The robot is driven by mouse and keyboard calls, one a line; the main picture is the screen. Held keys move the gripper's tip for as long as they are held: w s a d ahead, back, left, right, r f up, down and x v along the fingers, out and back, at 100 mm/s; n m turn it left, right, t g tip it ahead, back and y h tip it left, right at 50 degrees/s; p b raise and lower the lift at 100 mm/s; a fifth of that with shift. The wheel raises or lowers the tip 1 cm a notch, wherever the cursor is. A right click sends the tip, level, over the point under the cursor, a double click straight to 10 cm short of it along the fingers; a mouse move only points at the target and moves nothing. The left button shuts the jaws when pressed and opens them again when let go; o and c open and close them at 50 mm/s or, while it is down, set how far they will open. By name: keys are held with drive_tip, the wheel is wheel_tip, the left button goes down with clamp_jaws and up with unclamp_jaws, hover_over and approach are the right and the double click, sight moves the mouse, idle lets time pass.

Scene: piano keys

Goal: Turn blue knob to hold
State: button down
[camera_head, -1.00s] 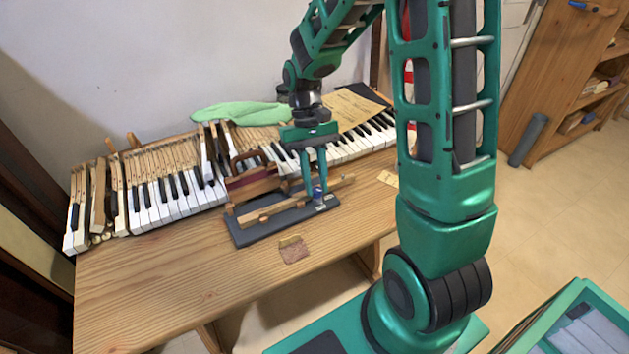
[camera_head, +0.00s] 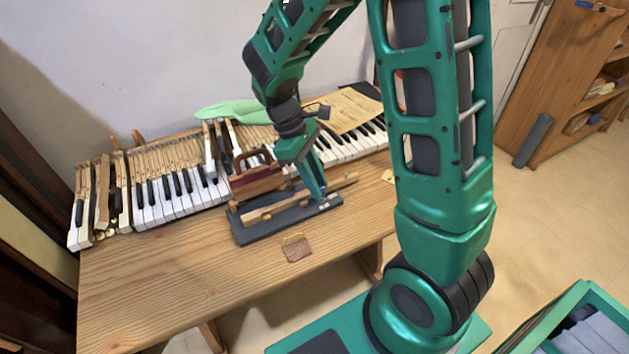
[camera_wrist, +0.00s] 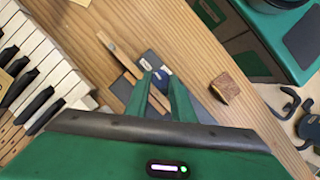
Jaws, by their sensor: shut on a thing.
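The small blue knob (camera_wrist: 161,75) shows between my fingertips in the wrist view, at the end of a dark base board. My gripper (camera_head: 318,193) is shut on the knob, with one green finger on each side of it; it also fills the lower middle of the wrist view (camera_wrist: 160,80). In the head view the fingers slant down to the right and mostly hide the knob. The dark base board (camera_head: 257,233) lies on the table and carries a long wooden key piece (camera_head: 262,214). The knob's exact setting cannot be read.
A wooden block with a handle (camera_head: 256,181) stands just behind the board. Piano keys (camera_head: 165,200) run along the back of the table (camera_head: 170,280). A small brown block (camera_head: 296,247) lies in front of the board; the table's front is otherwise clear.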

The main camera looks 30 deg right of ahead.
drive_tip(key=shift+n, duration=0.7)
drive_tip(key=c, duration=1.5)
unclamp_jaws()
drive_tip(key=shift+c, duration=0.2)
drive_tip(key=v, duration=1)
drive_tip(key=shift+a+r, duration=0.3)
drive_tip(key=shift+r, duration=0.05)
drive_tip(key=s+d+r+m+t+y, duration=0.1)
drive_tip(key=s+d+r+m, duration=0.2)
drive_tip(key=s+d+m, duration=0.55)
drive_tip(key=s+d+m+t+y, duration=0.1)
drive_tip(key=s+d+m, duration=0.1)
drive_tip(key=s, duration=0.5)
drive_tip(key=s+d+f+m+t+y, duration=0.1)
drive_tip(key=s+d+m, duration=0.2)
drive_tip(key=s+m, duration=0.2)
drive_tip(key=shift+s+d+f+t, duration=0.3)
drive_tip(key=shift+s+d, duration=0.05)
drive_tip(key=shift+s, duration=0.55)
